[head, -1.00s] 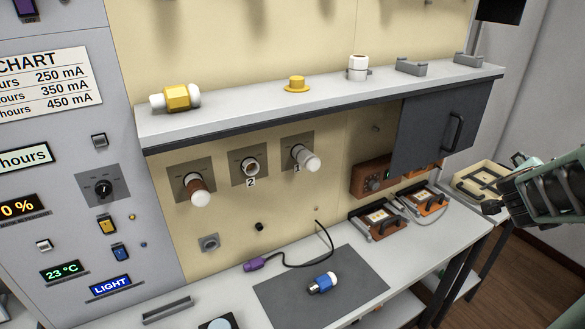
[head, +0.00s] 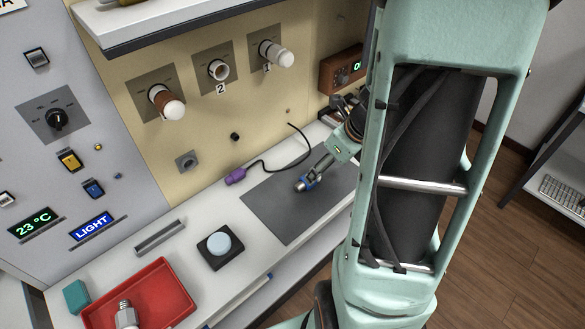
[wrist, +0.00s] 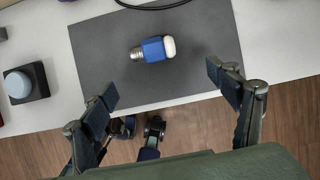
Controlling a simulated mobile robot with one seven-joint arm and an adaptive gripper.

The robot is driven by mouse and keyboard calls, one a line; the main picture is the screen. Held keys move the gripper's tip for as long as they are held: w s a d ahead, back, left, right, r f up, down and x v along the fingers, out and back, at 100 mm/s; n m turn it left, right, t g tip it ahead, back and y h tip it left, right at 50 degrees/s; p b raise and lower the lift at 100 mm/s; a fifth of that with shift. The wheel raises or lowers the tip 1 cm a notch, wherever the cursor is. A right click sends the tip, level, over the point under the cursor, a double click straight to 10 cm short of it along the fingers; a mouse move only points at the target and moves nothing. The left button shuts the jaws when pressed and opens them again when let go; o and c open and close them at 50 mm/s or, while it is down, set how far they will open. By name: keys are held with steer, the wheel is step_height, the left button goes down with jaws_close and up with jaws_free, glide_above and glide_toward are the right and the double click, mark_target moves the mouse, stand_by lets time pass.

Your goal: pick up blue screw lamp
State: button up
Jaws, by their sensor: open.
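The blue screw lamp (wrist: 153,49) lies on its side on the dark grey mat (wrist: 100,60), with its metal screw base to the left and white bulb end to the right in the wrist view. In the head view the lamp (head: 301,185) is partly hidden by my gripper (head: 322,166). In the wrist view my gripper (wrist: 164,84) is open and empty, with one finger on each side. The lamp appears beyond the fingertips, between their lines, and no finger visibly touches it.
A black box with a pale round button (head: 219,244) and a red tray (head: 150,300) stand left of the mat. A purple plug (head: 236,176) with a black cable lies behind the mat. Wall sockets (head: 217,72) and a shelf (head: 160,28) are above.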

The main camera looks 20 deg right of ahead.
steer(key=b+x, duration=0.1)
steer(key=x, duration=0.1)
steer(key=a+b+x, duration=0.1)
steer(key=x, duration=0.2)
steer(key=shift+s, duration=0.25)
steer(key=shift+w+r+b+x, duration=0.15)
steer(key=shift+b+x, duration=0.2)
steer(key=shift+x, duration=0.7)
steer(key=shift+w+b+x, duration=0.15)
steer(key=shift+b+x, duration=0.25)
steer(key=shift+x, duration=0.65)
steer(key=shift+w+r+b+x, duration=0.1)
steer(key=shift+w+b+x, duration=0.2)
steer(key=shift+x, duration=0.75)
steer(key=shift+s+a, duration=0.1)
steer(key=c, duration=1.2)
